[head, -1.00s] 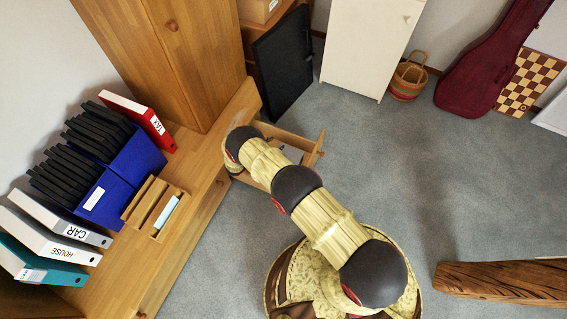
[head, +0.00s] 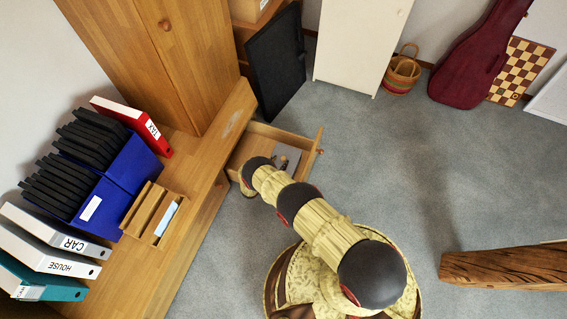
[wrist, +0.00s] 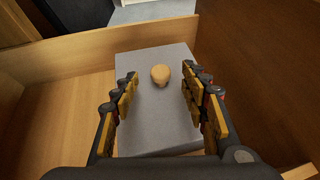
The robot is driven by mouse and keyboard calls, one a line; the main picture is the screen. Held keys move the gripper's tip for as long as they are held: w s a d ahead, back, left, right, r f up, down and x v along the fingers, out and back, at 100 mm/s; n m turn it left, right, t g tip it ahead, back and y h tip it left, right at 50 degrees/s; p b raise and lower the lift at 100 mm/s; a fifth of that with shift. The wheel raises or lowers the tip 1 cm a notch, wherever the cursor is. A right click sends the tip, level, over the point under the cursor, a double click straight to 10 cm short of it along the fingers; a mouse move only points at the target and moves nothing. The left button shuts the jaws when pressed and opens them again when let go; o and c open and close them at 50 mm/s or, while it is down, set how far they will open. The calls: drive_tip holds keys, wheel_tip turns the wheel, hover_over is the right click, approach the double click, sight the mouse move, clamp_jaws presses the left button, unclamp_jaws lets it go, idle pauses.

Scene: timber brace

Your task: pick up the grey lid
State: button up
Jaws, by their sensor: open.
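The grey lid (wrist: 155,120) lies in the open wooden drawer, with a round tan knob (wrist: 160,74) on top. In the head view a grey shape (head: 287,157) shows in the drawer (head: 262,138), partly hidden by my arm. My gripper (wrist: 160,83) is open in the wrist view. Its two fingers stand apart over the lid, one on each side of the knob, with nothing held between them. I cannot tell how high the fingertips are above the lid.
A wooden bench (head: 150,262) with binders and a blue file box (head: 100,205) stands left. A black panel (head: 277,62) leans behind the drawer.

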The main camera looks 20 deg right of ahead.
sight(284, 160)
drive_tip(key=x, duration=0.2)
drive_tip(key=shift+w+d+f+b, duration=0.2)
drive_tip(key=shift+d+b, duration=0.05)
drive_tip(key=shift+b, duration=0.1)
drive_tip(key=shift+r, duration=0.1)
drive_tip(key=c, duration=1.1)
clamp_jaws()
